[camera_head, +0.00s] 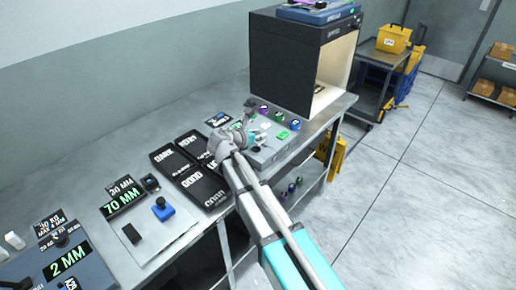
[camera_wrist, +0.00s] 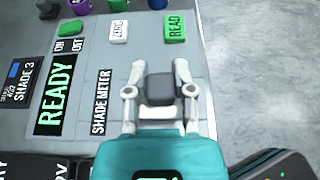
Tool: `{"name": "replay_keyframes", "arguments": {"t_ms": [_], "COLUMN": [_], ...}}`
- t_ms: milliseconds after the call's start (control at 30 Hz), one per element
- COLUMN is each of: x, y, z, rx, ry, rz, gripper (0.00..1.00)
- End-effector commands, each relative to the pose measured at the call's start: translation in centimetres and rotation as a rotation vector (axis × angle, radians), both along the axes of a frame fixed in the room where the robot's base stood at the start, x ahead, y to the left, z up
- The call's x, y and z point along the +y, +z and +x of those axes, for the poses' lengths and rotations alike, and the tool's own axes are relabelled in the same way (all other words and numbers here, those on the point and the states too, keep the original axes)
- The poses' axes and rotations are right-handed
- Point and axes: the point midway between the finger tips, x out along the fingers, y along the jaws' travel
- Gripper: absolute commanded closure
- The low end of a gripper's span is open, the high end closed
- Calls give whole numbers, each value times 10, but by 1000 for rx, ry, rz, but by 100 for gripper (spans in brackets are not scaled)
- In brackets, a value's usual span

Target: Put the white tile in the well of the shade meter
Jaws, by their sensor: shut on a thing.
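The shade meter (camera_wrist: 100,60) is a grey box with a green READY display (camera_wrist: 55,95), a white ZERO button (camera_wrist: 118,31) and a green READ button (camera_wrist: 175,27). My gripper (camera_wrist: 159,70) is over its right part, with its two fingers on either side of a dark grey square block (camera_wrist: 160,88). It is shut on this block. A pale strip lies just below the block; I cannot tell whether it is the white tile or part of my gripper. The well is not clearly visible. In the head view my gripper (camera_head: 243,135) hides part of the meter (camera_head: 270,150).
A large black cabinet (camera_head: 285,50) stands behind the meter. Coloured pots, including a purple one (camera_head: 263,110) and a blue one (camera_head: 295,124), stand by the meter. Black labelled trays (camera_head: 180,165) lie to its left. Bare floor (camera_head: 415,165) is on the right.

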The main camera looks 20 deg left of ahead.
Motion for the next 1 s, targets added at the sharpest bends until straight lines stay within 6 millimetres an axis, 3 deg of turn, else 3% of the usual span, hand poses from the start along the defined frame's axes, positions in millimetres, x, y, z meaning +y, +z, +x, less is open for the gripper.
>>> {"name": "replay_keyframes", "arguments": {"t_ms": [133,667,1000], "x": [5,7,11], "y": [-12,-15,-39], "z": [8,10,16], "rx": [0,0,0], "ry": [0,-1,-1], "rz": [0,0,0], "gripper": [100,100,100]}}
